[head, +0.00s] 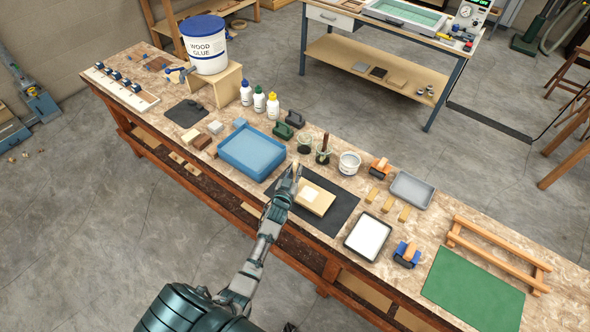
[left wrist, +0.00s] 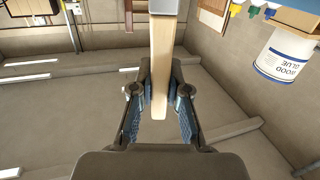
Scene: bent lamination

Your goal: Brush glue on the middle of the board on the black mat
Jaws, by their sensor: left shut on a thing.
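The board (head: 325,205) lies flat on the black mat (head: 343,208), with a pale patch (head: 310,194) near its middle. My left gripper (head: 293,177) is over the mat's left part, beside the board's left end. It is shut on a brush, whose pale wooden handle (left wrist: 160,60) runs between the fingers in the left wrist view, with a grey part at the picture's top edge. The bristles are not clear in either view, so I cannot tell whether they touch anything. My right gripper is not in view.
A blue tray (head: 257,150) stands left of the mat. Dark jars (head: 323,156) and a white tub (head: 349,164) stand behind it. A black-rimmed white tray (head: 368,236) and wooden blocks (head: 388,204) lie to the right. The wood glue bucket (head: 204,45) stands far left.

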